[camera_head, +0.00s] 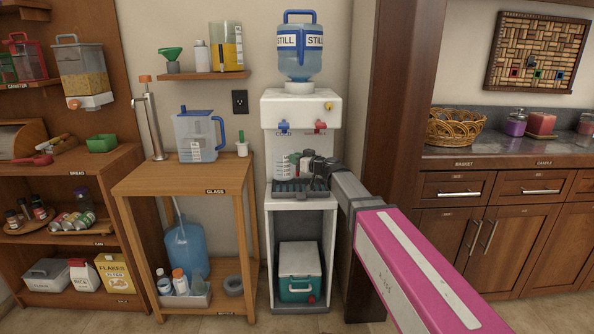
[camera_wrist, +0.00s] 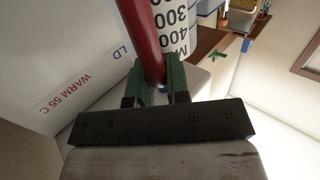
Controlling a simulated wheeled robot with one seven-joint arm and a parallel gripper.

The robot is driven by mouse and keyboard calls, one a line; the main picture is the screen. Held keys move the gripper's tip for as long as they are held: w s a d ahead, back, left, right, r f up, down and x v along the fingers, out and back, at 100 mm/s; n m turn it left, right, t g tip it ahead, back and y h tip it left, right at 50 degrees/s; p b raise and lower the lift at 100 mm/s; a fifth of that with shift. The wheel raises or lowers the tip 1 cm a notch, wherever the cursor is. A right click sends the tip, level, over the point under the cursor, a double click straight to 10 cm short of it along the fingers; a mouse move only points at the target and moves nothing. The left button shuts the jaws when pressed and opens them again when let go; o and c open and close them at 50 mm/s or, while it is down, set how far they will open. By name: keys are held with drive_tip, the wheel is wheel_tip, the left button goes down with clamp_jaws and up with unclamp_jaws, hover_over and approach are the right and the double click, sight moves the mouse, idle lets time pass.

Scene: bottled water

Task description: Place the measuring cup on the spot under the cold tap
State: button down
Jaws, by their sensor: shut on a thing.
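The measuring cup (camera_head: 282,165) is clear with printed markings. In the head view it is in the dispenser's bay, below the blue cold tap (camera_head: 284,127) and at the grey drip tray (camera_head: 290,190). Whether its base touches the tray is hard to tell. My gripper (camera_head: 309,167) is on the cup's right side. In the wrist view my gripper (camera_wrist: 154,85) has its green fingers shut on the cup's red handle (camera_wrist: 143,35). The cup's marked wall (camera_wrist: 181,25) is just beyond the handle.
A red tap (camera_head: 320,127) sits right of the cold one. A blue bottle (camera_head: 300,48) stands on the white dispenser (camera_head: 273,110). A wooden table (camera_head: 150,187) with a blue-handled jug (camera_head: 197,137) is to the left. A dark wooden panel (camera_head: 395,80) stands right of the dispenser.

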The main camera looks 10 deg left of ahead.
sight(292, 167)
drive_tip(key=shift+w+d+f, duration=0.1)
drive_tip(key=shift+w+f, duration=0.15)
drive_tip(key=shift+f, duration=0.6)
drive_tip(key=shift+w+f, duration=0.3)
drive_tip(key=shift+f, duration=0.5)
drive_tip(key=shift+w+d+f, duration=0.1)
drive_tip(key=shift+w+f, duration=0.15)
drive_tip(key=shift+f, duration=0.6)
drive_tip(key=shift+a, duration=0.1)
drive_tip(key=c, duration=1.1)
unclamp_jaws()
drive_tip(key=shift+f, duration=0.1)
